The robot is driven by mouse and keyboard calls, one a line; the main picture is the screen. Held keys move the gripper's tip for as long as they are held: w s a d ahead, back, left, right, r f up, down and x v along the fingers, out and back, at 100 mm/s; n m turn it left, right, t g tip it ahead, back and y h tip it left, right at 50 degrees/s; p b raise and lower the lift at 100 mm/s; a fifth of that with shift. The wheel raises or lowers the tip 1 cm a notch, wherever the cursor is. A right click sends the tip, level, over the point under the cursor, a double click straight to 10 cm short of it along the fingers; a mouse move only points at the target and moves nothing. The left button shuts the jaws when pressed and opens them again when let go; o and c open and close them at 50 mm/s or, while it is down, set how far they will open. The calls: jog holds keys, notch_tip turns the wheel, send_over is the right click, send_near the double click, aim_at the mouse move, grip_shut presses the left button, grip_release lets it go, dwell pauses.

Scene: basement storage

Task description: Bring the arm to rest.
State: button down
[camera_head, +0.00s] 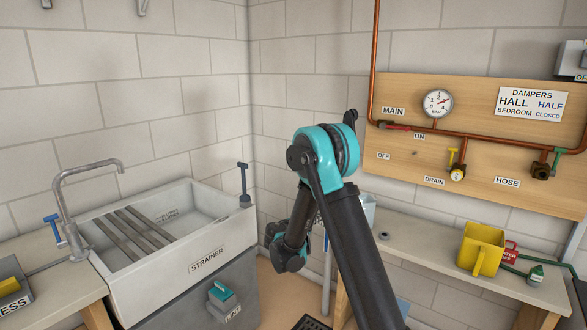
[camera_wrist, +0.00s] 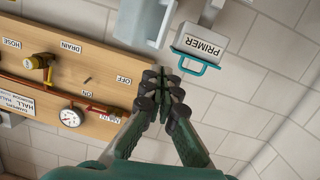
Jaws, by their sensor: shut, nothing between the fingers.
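My gripper (camera_wrist: 165,78) shows in the wrist view with its dark green and black fingers together and nothing between them. In the head view my arm (camera_head: 338,210) rises from the lower right to a teal elbow and folds back down; I cannot make out the fingertips there. In the wrist view, the fingertips appear in front of the wall, between the pipe board (camera_wrist: 70,75) and a grey box labelled PRIMER (camera_wrist: 205,45) with a teal handle. The picture there is upside down. I cannot tell the gap to either.
A sink with a STRAINER label (camera_head: 206,258) stands left of my arm.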

jog(key=s+d+n+g+y, duration=0.1)
jog(key=s+d+g+y, duration=0.15)
jog(key=s+d, duration=0.5)
jog(key=s+d+n+g+y, duration=0.1)
jog(key=s+d+n+g, duration=0.3)
jog(key=s, duration=0.6)
jog(key=s+a+f+n+g+y, duration=0.1)
jog(key=s+f+y, duration=0.1)
jog(key=s, duration=0.9)
jog(key=s+a+f+y, duration=0.1)
jog(key=s+f+y, duration=0.2)
jog(key=s, duration=0.9)
jog(key=shift+n+g+y, duration=0.35)
jog(key=shift+n+y, duration=0.05)
jog(key=shift+y, duration=0.55)
jog(key=shift+a, duration=0.1)
